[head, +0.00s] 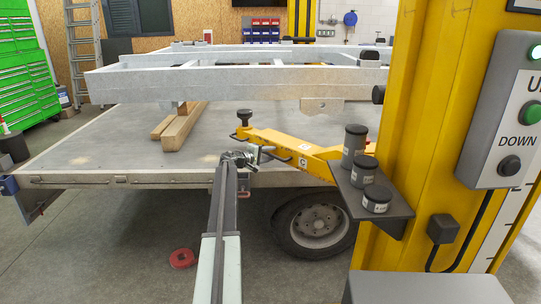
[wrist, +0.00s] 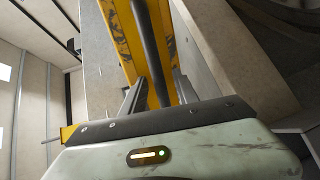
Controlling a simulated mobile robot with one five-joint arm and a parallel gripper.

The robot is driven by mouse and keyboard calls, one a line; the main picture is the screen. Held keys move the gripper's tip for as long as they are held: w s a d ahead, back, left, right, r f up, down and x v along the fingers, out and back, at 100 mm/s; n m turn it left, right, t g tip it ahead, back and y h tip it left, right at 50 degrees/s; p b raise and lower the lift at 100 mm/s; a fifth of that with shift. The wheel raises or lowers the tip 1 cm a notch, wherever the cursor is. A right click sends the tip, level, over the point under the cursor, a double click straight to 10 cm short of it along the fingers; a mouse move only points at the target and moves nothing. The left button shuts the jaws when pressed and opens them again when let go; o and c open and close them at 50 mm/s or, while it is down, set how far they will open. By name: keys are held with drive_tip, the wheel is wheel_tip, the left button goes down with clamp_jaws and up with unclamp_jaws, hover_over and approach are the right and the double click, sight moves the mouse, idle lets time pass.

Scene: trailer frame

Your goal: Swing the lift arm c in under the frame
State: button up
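The yellow lift arm (head: 290,147) reaches left from the yellow post, below the galvanised frame (head: 250,80). It carries a dark round pad (head: 244,117) on a threaded stem at its outer end; the pad stands below the frame, apart from it. A dark handle bar (head: 277,155) sits on the arm's near side. My gripper (head: 243,158) is just left of that bar, close to the arm's outer part. In the wrist view, a black bar (wrist: 150,50) runs in front of yellow metal (wrist: 120,40), between my dark fingers, which look apart. Contact with the bar cannot be told.
A flat trailer bed (head: 95,150) with wooden blocks (head: 178,127) lies behind, with a wheel (head: 318,220) below its edge. The yellow post (head: 430,120) and a shelf with black cylinders (head: 375,215) stand right. A red disc (head: 182,258) lies on the floor.

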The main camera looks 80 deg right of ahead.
drive_tip(key=shift+s, duration=0.1)
drive_tip(key=shift+a+r, duration=0.1)
drive_tip(key=shift+a, duration=0.2)
drive_tip(key=p+v, duration=0.1)
drive_tip(key=v, duration=0.6)
drive_tip(key=shift+w+p, duration=0.25)
drive_tip(key=shift+p, duration=0.05)
